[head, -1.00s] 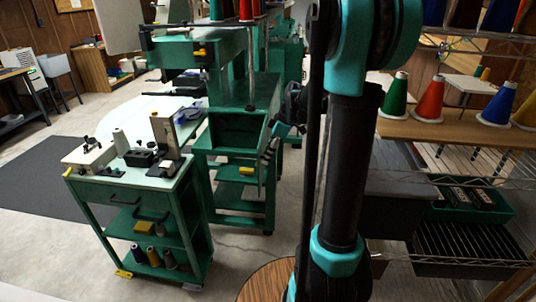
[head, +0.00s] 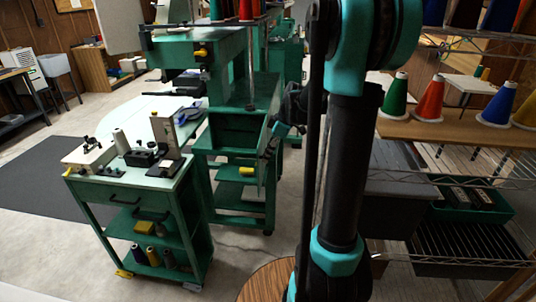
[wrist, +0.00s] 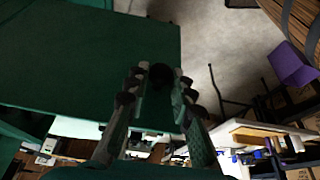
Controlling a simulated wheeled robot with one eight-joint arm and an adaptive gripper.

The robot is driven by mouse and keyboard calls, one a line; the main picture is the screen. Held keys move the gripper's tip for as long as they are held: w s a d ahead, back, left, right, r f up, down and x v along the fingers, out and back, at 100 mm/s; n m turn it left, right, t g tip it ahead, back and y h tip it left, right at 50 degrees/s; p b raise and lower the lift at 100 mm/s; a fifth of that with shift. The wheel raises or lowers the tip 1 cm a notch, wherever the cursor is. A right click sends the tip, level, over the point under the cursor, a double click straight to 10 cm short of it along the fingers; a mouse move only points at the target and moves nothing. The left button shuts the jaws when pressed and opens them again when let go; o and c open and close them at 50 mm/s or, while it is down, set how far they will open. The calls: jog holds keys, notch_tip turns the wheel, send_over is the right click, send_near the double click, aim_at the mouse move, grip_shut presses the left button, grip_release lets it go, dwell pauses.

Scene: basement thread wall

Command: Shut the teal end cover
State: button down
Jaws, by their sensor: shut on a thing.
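The teal end cover (head: 263,168) stands open, seen nearly edge-on, at the right side of the dark opening in the green machine's end (head: 237,132). In the wrist view the cover (wrist: 85,60) is a broad dark green panel filling the upper left. My gripper (head: 271,142) is at the cover's outer part in the head view, partly hidden by my arm. In the wrist view my gripper (wrist: 160,80) has its fingers either side of a dark round knob (wrist: 160,73) near the panel's edge. It is shut on the cover there; the exact contact is too dark to tell.
A green cart (head: 135,190) with small machine parts stands left of the machine. A wire rack (head: 470,180) with thread cones and bins is at right. A round wooden top (head: 262,282) is close in front. Pale floor (head: 240,245) lies clear between.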

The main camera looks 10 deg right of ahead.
jog(key=shift+w+a, duration=0.1)
jog(key=shift+a, duration=0.45)
jog(key=w+a+m+t+h, duration=0.25)
jog(key=w+a+m, duration=0.65)
jog(key=a, duration=0.6)
jog(key=shift+w+a+m+t+h, duration=0.1)
jog(key=shift+w+a+m+h, duration=0.55)
jog(key=shift+w+m, duration=1.95)
jog(key=shift+w+a+m+t+h, duration=0.15)
jog(key=shift+w+a+m+h, duration=0.55)
jog(key=shift+w, duration=3.9)
jog(key=shift+w+a+m+t+h, duration=0.15)
jog(key=shift+w+a+m, duration=1.05)
jog(key=shift+w, duration=2.4)
jog(key=shift+d+r, duration=0.1)
jog(key=shift+d, duration=0.15)
jog(key=c, duration=1.4)
grip_release()
jog(key=shift+w, duration=0.1)
jog(key=shift+o, duration=0.4)
